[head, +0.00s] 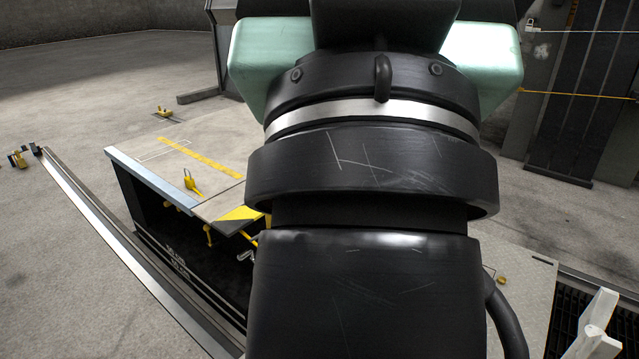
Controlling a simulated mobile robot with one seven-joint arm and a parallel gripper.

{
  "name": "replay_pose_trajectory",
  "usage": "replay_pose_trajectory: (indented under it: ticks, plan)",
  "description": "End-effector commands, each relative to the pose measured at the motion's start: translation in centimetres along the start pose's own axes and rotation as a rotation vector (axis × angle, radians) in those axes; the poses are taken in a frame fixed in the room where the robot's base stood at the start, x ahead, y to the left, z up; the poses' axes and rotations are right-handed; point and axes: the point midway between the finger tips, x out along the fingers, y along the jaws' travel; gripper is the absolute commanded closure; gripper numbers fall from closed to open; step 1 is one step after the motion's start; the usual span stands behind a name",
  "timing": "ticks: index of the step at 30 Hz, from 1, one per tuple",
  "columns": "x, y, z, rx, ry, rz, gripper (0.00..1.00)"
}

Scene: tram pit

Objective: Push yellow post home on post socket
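My own black arm fills the middle of the head view and hides much of the scene. My gripper is not visible. A small yellow upright piece (192,182) stands on the light platform (150,165) at centre left, near its edge. I cannot tell which, if either, is the yellow post. No post socket can be made out, and it may be behind my arm.
A dark pit (150,215) opens below the platform, bordered by a long metal rail (120,240). Yellow-and-black pieces (18,158) sit on the floor at far left. A pale object (600,322) stands at lower right by a dark grating (568,305). Open floor lies at left.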

Motion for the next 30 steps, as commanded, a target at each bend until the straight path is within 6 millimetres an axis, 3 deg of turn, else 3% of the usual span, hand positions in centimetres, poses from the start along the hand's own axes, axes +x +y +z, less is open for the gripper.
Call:
replay_pose_trajectory:
  ticks: [30]
  plan:
    - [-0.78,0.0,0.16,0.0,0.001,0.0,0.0]
